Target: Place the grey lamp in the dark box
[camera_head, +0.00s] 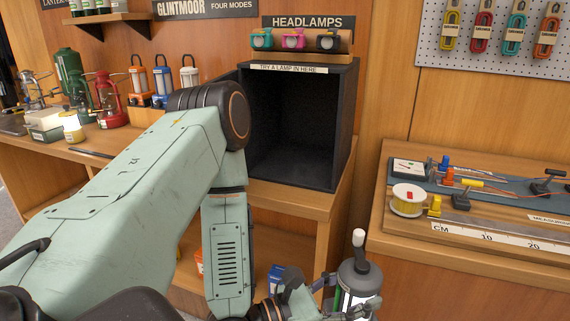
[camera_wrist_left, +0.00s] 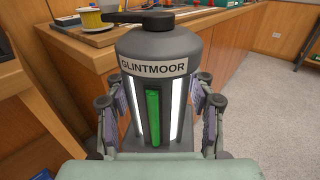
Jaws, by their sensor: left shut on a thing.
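The grey lamp (camera_head: 357,281) is at the bottom of the head view, tilted slightly, in front of the shelf unit. In the left wrist view the lamp (camera_wrist_left: 152,62) has a GLINTMOOR label, light strips and a green bar. My left gripper (camera_head: 318,297) is shut on the lamp, with one finger on each side of it in the left wrist view (camera_wrist_left: 158,130). The dark box (camera_head: 342,134) stands on the wooden counter with its open front facing me. Its inside looks empty, and my left arm covers its left edge. My right gripper is not in view.
Lanterns, including a red one (camera_head: 107,101), stand on the counter at left. A headlamp rack (camera_head: 298,56) sits on top of the box. At right, a measuring bench (camera_head: 470,235) carries a yellow spool (camera_head: 408,200). The lamp is low, between the two counters.

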